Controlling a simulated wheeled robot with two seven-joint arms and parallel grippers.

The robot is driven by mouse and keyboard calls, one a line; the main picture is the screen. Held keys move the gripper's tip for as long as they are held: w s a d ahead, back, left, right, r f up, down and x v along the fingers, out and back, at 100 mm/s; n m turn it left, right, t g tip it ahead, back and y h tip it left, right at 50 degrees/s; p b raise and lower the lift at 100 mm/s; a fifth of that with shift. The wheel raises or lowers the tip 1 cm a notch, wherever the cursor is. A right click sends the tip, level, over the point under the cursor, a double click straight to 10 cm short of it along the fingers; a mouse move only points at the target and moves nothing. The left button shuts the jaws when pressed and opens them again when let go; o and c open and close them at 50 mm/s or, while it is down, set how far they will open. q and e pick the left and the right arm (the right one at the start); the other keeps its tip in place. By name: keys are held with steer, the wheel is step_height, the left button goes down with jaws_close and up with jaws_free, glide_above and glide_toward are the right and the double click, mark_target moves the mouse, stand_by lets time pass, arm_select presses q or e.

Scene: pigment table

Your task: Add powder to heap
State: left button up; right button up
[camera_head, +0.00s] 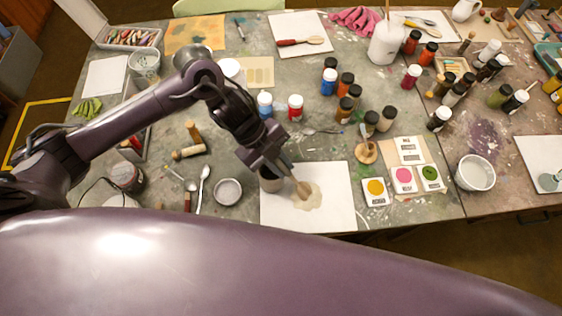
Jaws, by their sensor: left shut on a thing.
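A flat patch of pale beige powder (311,200) forms the heap on a white sheet (335,178) at the front middle of the table. My left gripper (284,168) is low over the sheet's left part, shut on a slim tool. The tool's brownish tip (303,189) points down at the heap; whether it touches the powder I cannot tell. My right gripper is not in view.
A small grey bowl (228,192) and a white spoon (203,184) lie left of the sheet. Cards with yellow (375,190), pink (403,179) and green (431,177) spots lie to the right. Several pigment bottles stand behind. A white bowl (475,173) is farther right.

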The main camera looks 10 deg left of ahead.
arm_select(q)
steer(key=shift+r+p, duration=2.95)
steer(key=shift+r, duration=0.55)
steer(key=shift+w, duration=0.1)
